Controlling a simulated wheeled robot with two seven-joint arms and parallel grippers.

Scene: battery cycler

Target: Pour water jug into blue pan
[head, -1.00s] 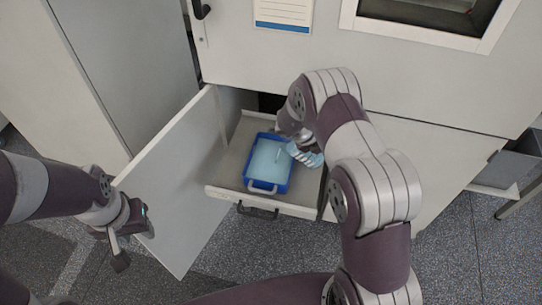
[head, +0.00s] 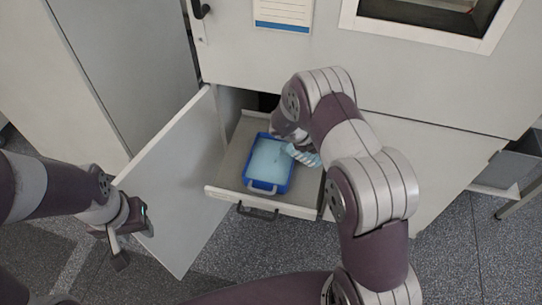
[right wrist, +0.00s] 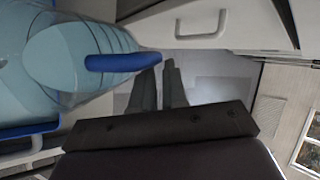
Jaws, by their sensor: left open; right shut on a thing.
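The blue pan (head: 255,184) sits on the pulled-out drawer and holds pale blue liquid. The ribbed, light blue clear water jug (head: 307,158) is tilted at the pan's right side, mostly hidden by my right arm. In the right wrist view the jug (right wrist: 75,55) lies on its side at the left, with its blue handle (right wrist: 122,61) at my right gripper's fingers (right wrist: 170,82). My right gripper is shut on the jug. The blue pan's edge (right wrist: 30,130) shows below the jug there. My left gripper (head: 119,246) is open and empty, left of the cabinet door.
The drawer (head: 228,165) stands out from a grey cabinet, with a dark handle (head: 257,211) on its front. An open door panel (head: 180,180) stands left of it, between my left gripper and the drawer. Speckled floor is free in front.

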